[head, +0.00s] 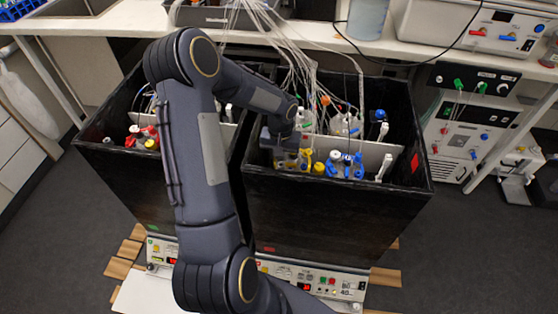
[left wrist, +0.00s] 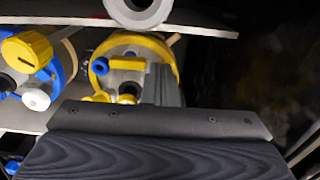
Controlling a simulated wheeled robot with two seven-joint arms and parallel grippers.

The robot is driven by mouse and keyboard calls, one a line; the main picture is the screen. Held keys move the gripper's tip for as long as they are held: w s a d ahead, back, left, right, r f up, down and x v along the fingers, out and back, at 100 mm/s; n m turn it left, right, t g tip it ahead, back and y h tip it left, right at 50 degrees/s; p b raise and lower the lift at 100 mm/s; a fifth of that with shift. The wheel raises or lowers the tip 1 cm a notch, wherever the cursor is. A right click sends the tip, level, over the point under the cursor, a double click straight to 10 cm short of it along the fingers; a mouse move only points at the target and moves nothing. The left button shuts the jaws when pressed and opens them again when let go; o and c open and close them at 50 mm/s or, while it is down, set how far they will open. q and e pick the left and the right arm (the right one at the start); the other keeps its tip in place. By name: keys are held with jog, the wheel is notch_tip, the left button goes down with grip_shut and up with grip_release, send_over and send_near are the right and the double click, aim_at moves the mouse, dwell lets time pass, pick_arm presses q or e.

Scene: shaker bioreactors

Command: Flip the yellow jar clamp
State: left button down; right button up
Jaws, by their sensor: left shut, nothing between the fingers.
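In the left wrist view, a jar lid with a yellow ring and yellow parts (left wrist: 158,52) sits near the top centre; this looks like the yellow jar clamp. Its lower side is hidden by a dark screwed plate in the foreground. In the head view, yellow jar parts (head: 306,158) show in the right black box, partly behind my arm. My left gripper (head: 280,142) reaches into that box, just left of and above the yellow parts. It is shut and holds nothing; its fingertips are hard to make out, so I cannot tell whether they touch the clamp. My right gripper is not in view.
A blue-ringed jar with a yellow cap (left wrist: 28,50) stands left of the yellow one. Blue-topped jars (head: 346,163) stand right of the gripper. Pale tubes (head: 285,50) hang into the right box (head: 330,215). The left box (head: 110,155) has red-capped parts.

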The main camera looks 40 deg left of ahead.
pick_arm(q)
jog(key=shift+f+b, duration=0.35)
jog(key=shift+f, duration=0.1)
jog(key=shift+r, duration=0.1)
jog(key=shift+r+p, duration=2.35)
jog(key=shift+r, duration=1.15)
jog(key=s+d+r+m+t, duration=0.1)
jog(key=s+d+r, duration=0.25)
jog(key=r, duration=0.25)
jog(key=s+d+r+t, duration=0.1)
jog(key=s+d+r, duration=0.25)
jog(key=r, duration=0.35)
jog(key=s+d+r+m+t+h, duration=0.1)
jog(key=s+d+r+h, duration=0.1)
jog(key=s+d, duration=0.3)
jog(key=s+d+r+m+t+h, duration=0.1)
jog(key=s+d+r+m+t, duration=0.1)
jog(key=s, duration=0.7)
jog(key=d+r, duration=0.1)
jog(key=d, duration=0.1)
jog(key=shift+d+t+h, duration=0.3)
jog(key=shift+d+h, duration=0.1)
